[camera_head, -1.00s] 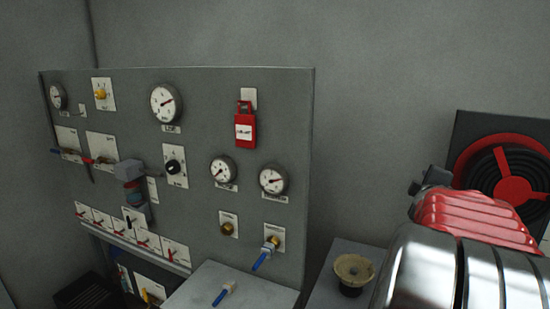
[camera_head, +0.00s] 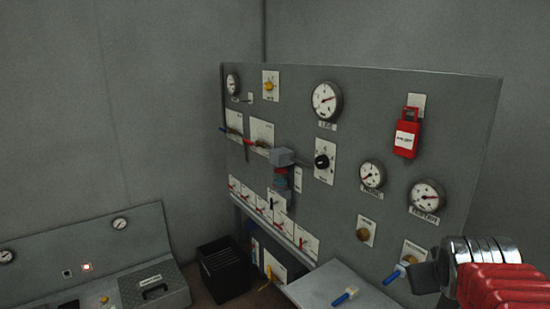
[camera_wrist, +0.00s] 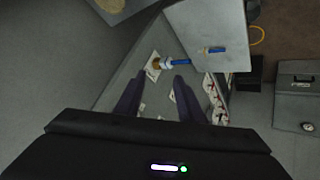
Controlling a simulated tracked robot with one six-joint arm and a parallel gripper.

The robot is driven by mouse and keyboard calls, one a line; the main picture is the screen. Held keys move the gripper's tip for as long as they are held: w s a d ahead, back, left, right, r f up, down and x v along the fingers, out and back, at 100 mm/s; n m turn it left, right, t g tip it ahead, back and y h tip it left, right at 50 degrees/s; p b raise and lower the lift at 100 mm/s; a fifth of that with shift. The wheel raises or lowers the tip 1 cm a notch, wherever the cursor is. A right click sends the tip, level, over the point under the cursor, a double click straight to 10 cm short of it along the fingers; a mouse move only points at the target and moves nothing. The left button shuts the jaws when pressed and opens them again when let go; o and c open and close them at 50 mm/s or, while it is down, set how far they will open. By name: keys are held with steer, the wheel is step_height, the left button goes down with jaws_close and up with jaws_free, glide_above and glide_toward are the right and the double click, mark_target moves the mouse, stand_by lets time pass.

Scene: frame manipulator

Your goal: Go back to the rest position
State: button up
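My gripper (camera_wrist: 159,82) shows in the wrist view with its two dark fingers spread apart and nothing between them. The control panel (camera_head: 345,100) stands beyond the fingers. A valve with a blue handle (camera_wrist: 177,62) on the panel lies past the fingertips, apart from them in the picture. In the head view my arm, silver and red, enters at the lower right in front of the panel; the fingers cannot be made out there. It partly covers the area by the blue-handled valve (camera_head: 398,272).
A grey shelf (camera_head: 325,285) juts from the panel with a loose blue-handled piece (camera_head: 345,297) on it. A black crate (camera_head: 226,270) stands on the floor. A low console (camera_head: 60,255) with a grey case (camera_head: 153,288) is at the left. A red lockout tag (camera_head: 406,133) hangs on the panel.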

steer(key=s+a+f+g+y, duration=0.1)
steer(key=s+a+f+y, duration=0.1)
steer(key=s+a, duration=0.3)
steer(key=s+a+f+g+y, duration=0.1)
steer(key=s+a+f, duration=0.3)
steer(key=a, duration=0.9)
steer(key=shift+s+a+n+y, duration=0.4)
steer(key=shift+s+y, duration=0.3)
steer(key=shift+s, duration=0.2)
